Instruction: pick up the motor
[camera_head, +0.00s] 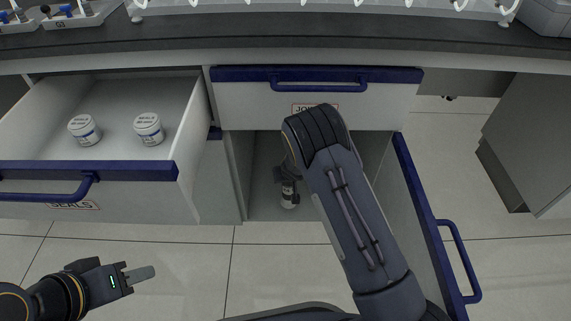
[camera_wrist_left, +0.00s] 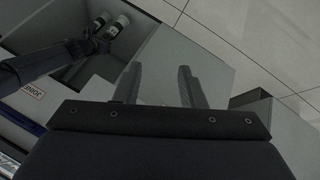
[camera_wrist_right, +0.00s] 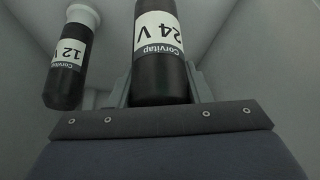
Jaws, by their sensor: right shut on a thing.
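My right gripper (camera_wrist_right: 155,90) is shut on a black motor with a white "24 V Corvitap" label (camera_wrist_right: 162,50). A second black motor, labelled "12 V" (camera_wrist_right: 68,65), stands to its left in the right wrist view, apart from the gripper. In the head view my right arm reaches into the open cabinet (camera_head: 265,205) and hides part of its inside; a black and white motor (camera_head: 289,195) shows at the gripper. Both motors show at the top of the left wrist view. My left gripper (camera_head: 140,274) is open and empty above the floor; its fingers stand apart (camera_wrist_left: 158,85).
An open drawer (camera_head: 150,95) at the left holds two white jars (camera_head: 149,129). A closed drawer (camera_head: 318,100) is above the cabinet. The cabinet door (camera_head: 430,225) stands open right of my right arm. The tiled floor in front is clear.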

